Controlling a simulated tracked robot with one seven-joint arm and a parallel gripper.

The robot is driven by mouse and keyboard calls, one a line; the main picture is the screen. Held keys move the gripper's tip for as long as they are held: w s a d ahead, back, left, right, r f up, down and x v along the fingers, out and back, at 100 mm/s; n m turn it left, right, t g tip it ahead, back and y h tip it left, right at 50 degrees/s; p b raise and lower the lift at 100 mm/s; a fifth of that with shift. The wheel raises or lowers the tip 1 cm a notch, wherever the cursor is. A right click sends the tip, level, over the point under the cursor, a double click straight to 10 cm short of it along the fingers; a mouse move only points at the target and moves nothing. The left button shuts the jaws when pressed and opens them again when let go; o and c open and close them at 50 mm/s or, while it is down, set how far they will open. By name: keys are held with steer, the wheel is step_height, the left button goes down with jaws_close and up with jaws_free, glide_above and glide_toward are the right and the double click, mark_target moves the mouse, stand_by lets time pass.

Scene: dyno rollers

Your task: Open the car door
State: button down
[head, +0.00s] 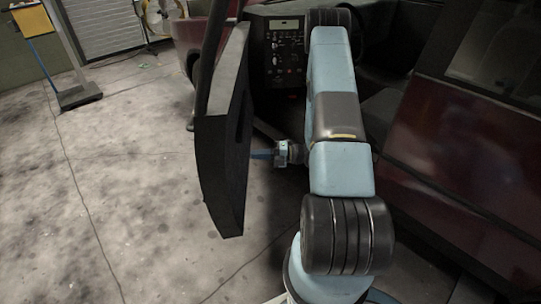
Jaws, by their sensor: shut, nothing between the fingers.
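The car door (222,135) stands swung out from the dark red car (438,130), left of my arm, with its dark edge towards me. The front doorway behind my arm is open, and the dashboard (284,58) shows through it. The fingers are shut and empty. I cannot tell whether the fingertips touch the panel. My arm hides part of the doorway and the seat area.
Bare concrete floor (110,200) lies free to the left of the door. A stand with a yellow-topped panel (30,20) is at the far left. A roller shutter (100,25) is at the back. The car's rear side is close on the right.

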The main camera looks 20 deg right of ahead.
steer(key=x, duration=0.5)
stand_by(0.3)
